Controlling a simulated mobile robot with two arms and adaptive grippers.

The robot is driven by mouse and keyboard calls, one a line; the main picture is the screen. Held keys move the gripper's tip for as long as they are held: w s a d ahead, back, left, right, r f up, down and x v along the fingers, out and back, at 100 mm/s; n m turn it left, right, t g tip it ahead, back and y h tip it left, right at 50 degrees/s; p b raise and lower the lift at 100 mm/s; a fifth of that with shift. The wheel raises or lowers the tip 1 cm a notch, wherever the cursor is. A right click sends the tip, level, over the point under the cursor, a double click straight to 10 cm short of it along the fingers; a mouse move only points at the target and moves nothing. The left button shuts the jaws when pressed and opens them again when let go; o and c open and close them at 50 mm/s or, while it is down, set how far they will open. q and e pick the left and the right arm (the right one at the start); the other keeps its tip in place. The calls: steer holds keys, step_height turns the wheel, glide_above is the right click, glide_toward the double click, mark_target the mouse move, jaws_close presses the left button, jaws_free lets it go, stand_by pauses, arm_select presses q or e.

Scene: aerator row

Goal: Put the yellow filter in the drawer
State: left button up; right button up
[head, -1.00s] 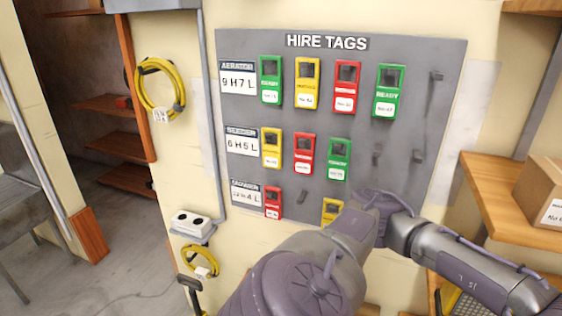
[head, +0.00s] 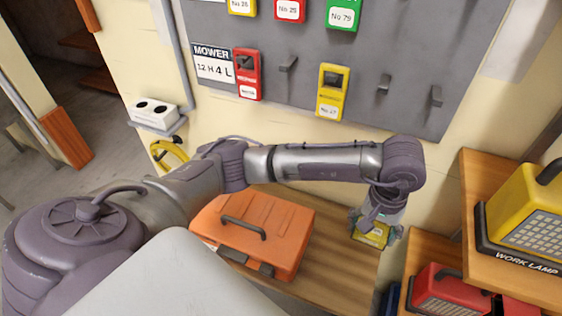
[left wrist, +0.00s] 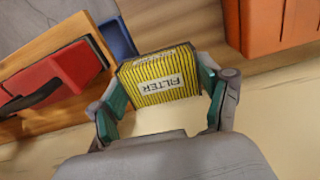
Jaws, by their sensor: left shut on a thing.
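The yellow filter (head: 369,236) is a boxy block with dark ribs and a "FILTER" label, which faces the camera in the left wrist view (left wrist: 160,88). My left gripper (head: 376,229) is shut on it, with one green-padded finger on each side; the fingers also show in the left wrist view (left wrist: 160,95). The gripper points down near the right end of the wooden bench top (head: 335,255). I cannot tell whether the filter touches the wood. I cannot make out a drawer in these frames. My right gripper is not in view.
An orange toolbox (head: 255,232) stands on the bench, left of the filter. A red lamp (head: 445,289) and yellow work lamp (head: 530,215) sit on shelves at right. The grey tag board (head: 400,65) hangs behind. Bare wood lies between toolbox and gripper.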

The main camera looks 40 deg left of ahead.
arm_select(q)
steer(key=d+f+b, duration=0.2)
steer(key=d+f, duration=0.2)
steer(key=f, duration=0.2)
glide_above(339, 241)
steer(key=shift+n, duration=0.4)
step_height(339, 241, down, 7)
steer(key=shift+r, duration=0.2)
step_height(339, 241, down, 3)
steer(key=shift+f, duration=0.45)
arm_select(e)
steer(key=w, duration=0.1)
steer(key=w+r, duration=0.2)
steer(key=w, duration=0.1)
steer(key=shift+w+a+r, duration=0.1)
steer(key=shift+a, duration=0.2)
arm_select(q)
steer(key=shift+f+b, duration=0.1)
steer(key=shift+b, duration=0.25)
steer(key=o, duration=1.1)
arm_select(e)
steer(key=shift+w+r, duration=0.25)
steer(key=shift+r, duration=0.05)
